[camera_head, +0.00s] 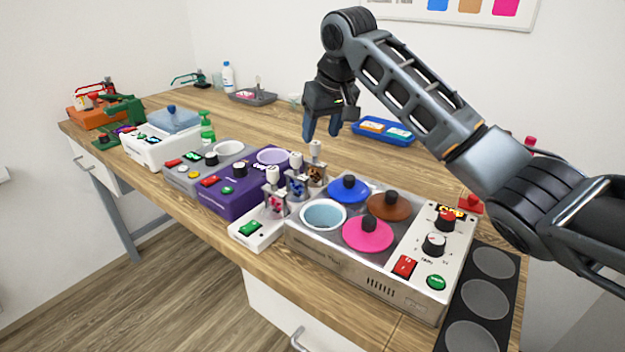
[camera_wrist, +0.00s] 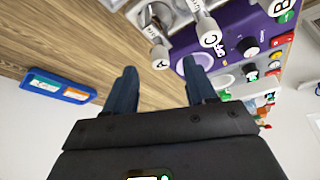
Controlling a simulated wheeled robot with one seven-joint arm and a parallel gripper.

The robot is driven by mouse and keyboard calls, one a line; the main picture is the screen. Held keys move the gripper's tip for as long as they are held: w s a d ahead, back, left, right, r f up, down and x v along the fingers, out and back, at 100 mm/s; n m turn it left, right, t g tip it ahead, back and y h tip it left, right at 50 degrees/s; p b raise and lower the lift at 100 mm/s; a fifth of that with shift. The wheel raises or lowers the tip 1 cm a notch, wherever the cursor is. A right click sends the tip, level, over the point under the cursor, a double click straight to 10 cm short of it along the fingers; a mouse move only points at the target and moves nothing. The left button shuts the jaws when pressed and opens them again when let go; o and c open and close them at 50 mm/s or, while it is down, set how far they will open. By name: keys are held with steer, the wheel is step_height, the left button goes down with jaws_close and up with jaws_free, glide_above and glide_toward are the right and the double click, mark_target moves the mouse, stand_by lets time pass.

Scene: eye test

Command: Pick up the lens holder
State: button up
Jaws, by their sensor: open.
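Three small clear holders with white knob tops stand in a row on a white base (camera_head: 246,234); I take these as the lens holders. The front holder (camera_head: 273,178) has pink contents, the middle holder (camera_head: 296,162) blue, and the back holder (camera_head: 315,150) orange-brown. In the wrist view one knob marked A (camera_wrist: 159,57) and one marked C (camera_wrist: 209,36) show. My gripper (camera_head: 322,130) is open and empty, above and behind the back holder, apart from it. In the wrist view its two fingers (camera_wrist: 158,76) point toward the knobs, with knob A just beyond the gap.
A steel unit with a blue lid (camera_head: 349,189), a brown lid (camera_head: 389,206) and a pink lid (camera_head: 367,235) stands right of the holders. A purple device (camera_head: 233,198) stands left. A blue tray (camera_head: 384,131) lies behind. The table's back middle (camera_head: 240,122) is clear.

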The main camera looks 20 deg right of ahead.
mark_target(317, 144)
steer(key=p+x, duration=0.1)
steer(key=x, duration=0.6)
steer(key=shift+w+f, duration=0.15)
steer(key=shift+f, duration=0.05)
jaws_close()
stand_by(0.4)
